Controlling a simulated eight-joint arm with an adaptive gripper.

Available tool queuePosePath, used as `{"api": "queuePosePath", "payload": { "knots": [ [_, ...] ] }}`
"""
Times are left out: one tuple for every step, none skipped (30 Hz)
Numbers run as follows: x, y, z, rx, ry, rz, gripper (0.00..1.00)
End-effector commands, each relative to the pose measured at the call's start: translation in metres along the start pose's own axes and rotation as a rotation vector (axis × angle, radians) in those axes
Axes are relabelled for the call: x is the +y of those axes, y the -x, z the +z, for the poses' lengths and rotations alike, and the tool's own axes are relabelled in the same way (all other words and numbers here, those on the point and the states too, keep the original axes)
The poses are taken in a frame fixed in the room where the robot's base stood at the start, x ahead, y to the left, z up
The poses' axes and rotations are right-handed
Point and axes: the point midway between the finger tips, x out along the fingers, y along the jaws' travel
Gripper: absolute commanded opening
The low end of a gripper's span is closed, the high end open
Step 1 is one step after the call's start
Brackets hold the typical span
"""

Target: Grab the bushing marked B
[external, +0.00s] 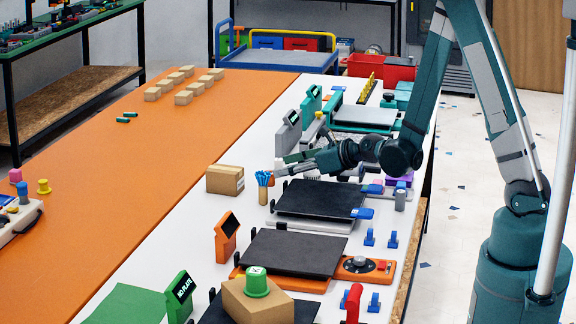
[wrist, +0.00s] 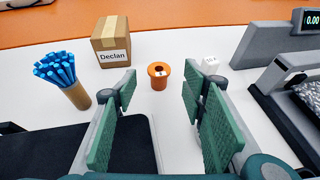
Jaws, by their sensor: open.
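An orange flanged bushing (wrist: 159,76) stands upright on the white table in the wrist view, its dark bore facing up. It bears a small pale label whose letter I cannot read for sure. It also shows as a small orange shape in the external view (external: 271,181). My gripper (wrist: 159,92) is open and empty, its green pads to the left and right of the bushing in the picture; the bushing appears beyond the fingertips, not between the pads. My gripper also shows in the external view (external: 283,166). A green bushing (external: 257,284), also labelled, stands on a cardboard box.
A "Declan" box (wrist: 112,45) stands behind left, and a cup of blue sticks (wrist: 72,90) stands left. A small white block (wrist: 210,64) is right of the bushing. A grey machine (wrist: 268,45) stands farther right. A black plate (wrist: 125,145) lies below the left finger.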

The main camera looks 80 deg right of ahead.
Motion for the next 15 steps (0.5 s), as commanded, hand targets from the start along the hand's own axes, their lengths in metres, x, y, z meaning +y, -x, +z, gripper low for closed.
{"api": "queuePosePath", "payload": {
  "knots": [
    [0.000, 0.000, 0.000, 0.000, 0.000, 0.000, 0.42],
    [0.000, 0.000, 0.000, 0.000, 0.000, 0.000, 0.42],
    [0.000, 0.000, 0.000, 0.000, 0.000, 0.000, 0.42],
    [0.000, 0.000, 0.000, 0.000, 0.000, 0.000, 0.42],
    [0.000, 0.000, 0.000, 0.000, 0.000, 0.000, 0.42],
    [0.000, -0.001, 0.000, 0.000, 0.001, 0.000, 0.42],
    [0.000, -0.002, 0.000, 0.000, 0.001, 0.000, 0.42],
    [0.000, -0.003, 0.000, 0.000, 0.001, 0.000, 0.42],
    [0.000, -0.005, -0.001, 0.000, 0.001, 0.000, 0.42],
    [0.001, -0.007, -0.001, 0.000, 0.001, 0.000, 0.42],
    [0.001, -0.010, -0.001, 0.000, 0.002, 0.000, 0.42],
    [0.001, -0.014, -0.002, 0.000, 0.002, 0.000, 0.42],
    [0.001, -0.017, -0.002, 0.000, 0.003, 0.000, 0.42],
    [0.002, -0.021, -0.003, 0.000, 0.003, 0.000, 0.42],
    [0.002, -0.025, -0.003, 0.000, 0.002, 0.001, 0.42]
  ]
}}
